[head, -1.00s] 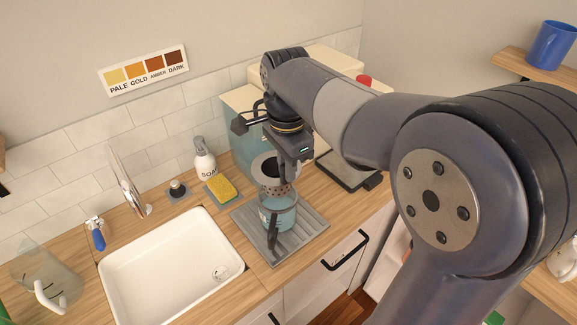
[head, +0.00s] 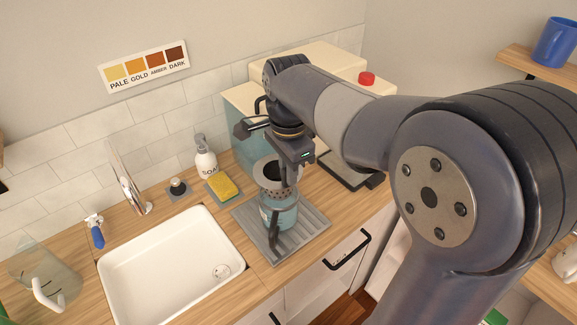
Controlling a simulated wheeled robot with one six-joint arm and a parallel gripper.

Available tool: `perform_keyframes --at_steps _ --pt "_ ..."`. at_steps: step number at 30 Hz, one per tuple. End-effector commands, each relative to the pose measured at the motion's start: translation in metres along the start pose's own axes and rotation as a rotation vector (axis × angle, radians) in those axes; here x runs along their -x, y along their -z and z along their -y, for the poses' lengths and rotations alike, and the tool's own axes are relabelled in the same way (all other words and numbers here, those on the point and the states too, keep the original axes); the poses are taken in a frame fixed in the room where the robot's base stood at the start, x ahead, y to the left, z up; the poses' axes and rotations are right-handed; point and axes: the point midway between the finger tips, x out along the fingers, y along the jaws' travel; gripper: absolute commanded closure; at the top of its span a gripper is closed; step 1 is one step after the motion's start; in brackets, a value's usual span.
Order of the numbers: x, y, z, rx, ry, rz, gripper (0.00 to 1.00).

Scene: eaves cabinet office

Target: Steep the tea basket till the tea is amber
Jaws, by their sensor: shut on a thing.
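The tea basket (head: 277,190) is a dark perforated metal strainer with a wide pale rim. My gripper (head: 287,182) is shut on it from above. The basket is upright, over the mouth of a clear glass vessel (head: 281,215) with a dark handle, and its lower part appears to be inside the mouth. The vessel holds bluish clear-looking contents; I see no amber in it. It stands on a grey ribbed mat (head: 312,232). The colour chart (head: 145,67) on the wall shows pale, gold, amber and dark swatches. The gripper hides part of the basket.
A white sink (head: 170,270) lies left of the mat. A soap bottle (head: 205,158) and a yellow sponge (head: 222,187) stand behind it. A clear jug (head: 45,275) is at far left. A cream machine with a red knob (head: 367,79) stands behind my arm.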

Motion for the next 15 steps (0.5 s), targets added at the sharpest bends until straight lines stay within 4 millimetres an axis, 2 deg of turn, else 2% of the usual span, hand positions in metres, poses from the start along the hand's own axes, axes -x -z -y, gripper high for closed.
perform_keyframes --at_steps 15 --pt "-0.033 0.000 0.000 0.000 0.000 0.000 1.00"
